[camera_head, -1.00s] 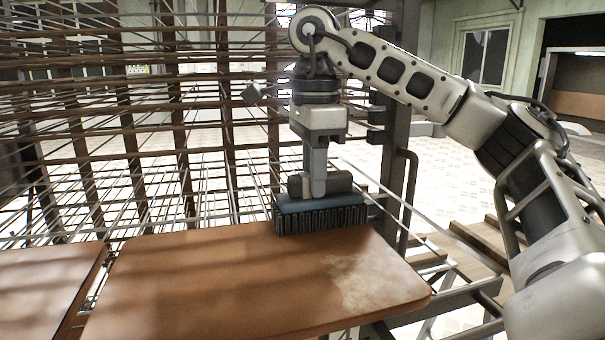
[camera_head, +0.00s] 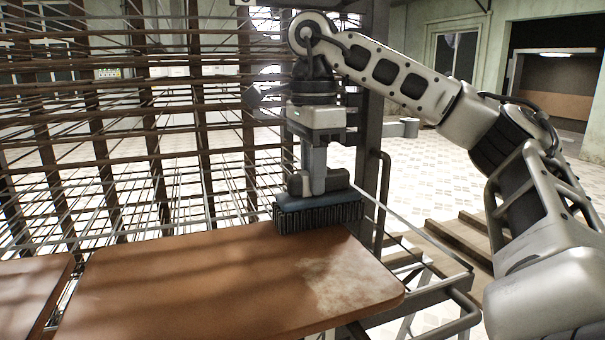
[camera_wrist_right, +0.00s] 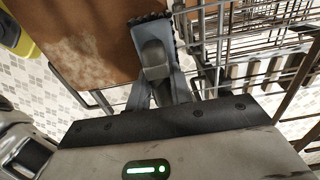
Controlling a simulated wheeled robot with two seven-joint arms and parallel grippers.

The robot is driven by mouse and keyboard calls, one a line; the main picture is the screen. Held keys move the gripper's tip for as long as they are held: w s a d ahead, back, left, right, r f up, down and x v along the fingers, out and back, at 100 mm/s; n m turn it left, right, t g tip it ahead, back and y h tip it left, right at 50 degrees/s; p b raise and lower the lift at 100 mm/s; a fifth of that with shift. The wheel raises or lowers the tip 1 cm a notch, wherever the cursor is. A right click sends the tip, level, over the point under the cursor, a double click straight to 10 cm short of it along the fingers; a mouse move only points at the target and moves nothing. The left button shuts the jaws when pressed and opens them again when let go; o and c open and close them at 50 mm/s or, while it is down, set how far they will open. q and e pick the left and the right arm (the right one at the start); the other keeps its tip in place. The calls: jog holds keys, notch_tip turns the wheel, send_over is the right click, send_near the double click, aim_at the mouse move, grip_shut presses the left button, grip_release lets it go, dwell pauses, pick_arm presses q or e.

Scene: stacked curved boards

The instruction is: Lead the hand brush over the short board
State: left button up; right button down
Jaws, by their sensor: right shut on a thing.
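The hand brush (camera_head: 318,211) has a blue-grey body and dark bristles. It stands bristles down at the far edge of the brown board (camera_head: 215,285), towards its right end. A pale dusty patch (camera_head: 345,282) lies on the board nearer to me, right of the brush. My right gripper (camera_head: 319,182) is shut on the brush's grip from above. In the right wrist view the brush (camera_wrist_right: 157,75) lies across the board's edge, and the board (camera_wrist_right: 85,40) shows to its left. Whether all the bristles touch the board is hard to tell. My left gripper is out of view.
A second brown board (camera_head: 32,290) lies to the left, with a narrow gap between. A tall rack of rods (camera_head: 120,140) stands close behind the boards. A metal frame rail (camera_head: 445,292) and wooden slats (camera_head: 462,238) are on the right.

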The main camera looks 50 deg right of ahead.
jog(key=shift+r, duration=0.1)
dwell(0.3)
jog(key=shift+r, duration=0.7)
jog(key=shift+r, duration=3)
